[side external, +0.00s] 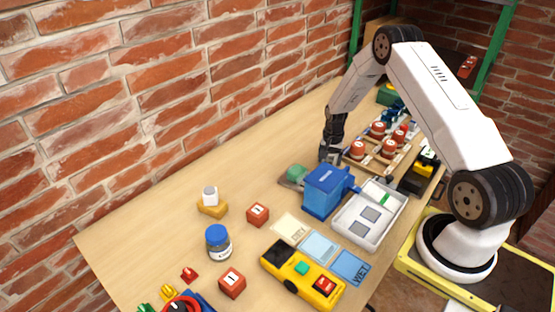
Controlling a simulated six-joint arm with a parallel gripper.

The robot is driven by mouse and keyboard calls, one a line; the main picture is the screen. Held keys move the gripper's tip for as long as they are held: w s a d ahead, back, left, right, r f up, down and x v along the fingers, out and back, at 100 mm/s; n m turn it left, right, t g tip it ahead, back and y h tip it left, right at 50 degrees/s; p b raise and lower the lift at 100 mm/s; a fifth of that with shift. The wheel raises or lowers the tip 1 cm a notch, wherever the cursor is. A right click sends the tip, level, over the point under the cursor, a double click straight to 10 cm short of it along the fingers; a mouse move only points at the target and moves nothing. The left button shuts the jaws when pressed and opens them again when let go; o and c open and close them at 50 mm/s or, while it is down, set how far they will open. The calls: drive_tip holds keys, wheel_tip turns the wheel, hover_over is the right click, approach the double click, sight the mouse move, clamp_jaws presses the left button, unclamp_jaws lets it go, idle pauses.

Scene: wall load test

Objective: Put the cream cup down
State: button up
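My gripper (331,155) points down near the back of the table, just behind the blue box and left of the rack. Its fingers are small and dark here, and I cannot tell whether they are open or shut or hold anything. No cup is clearly seen in the gripper. A small whitish cylinder (210,195) with a grey top stands on a yellow block at the left of the table; I cannot tell whether it is the cream cup.
Beside the gripper are a blue box (322,205), a green item (296,173) and a rack of red pieces (358,150). A white tray (345,230), yellow device (285,272) and blue-lidded jar (219,252) stand nearer. The table (150,240) is clear along the brick wall.

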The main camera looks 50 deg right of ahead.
drive_tip(key=c, duration=0.5)
drive_tip(key=shift+c, duration=0.2)
drive_tip(key=shift+r, duration=0.65)
drive_tip(key=s+a+r, duration=0.6)
drive_tip(key=s+r, duration=0.5)
drive_tip(key=s, duration=0.1)
drive_tip(key=shift+s+a+r, duration=0.2)
drive_tip(key=shift+a+r, duration=0.1)
drive_tip(key=shift+r, duration=0.05)
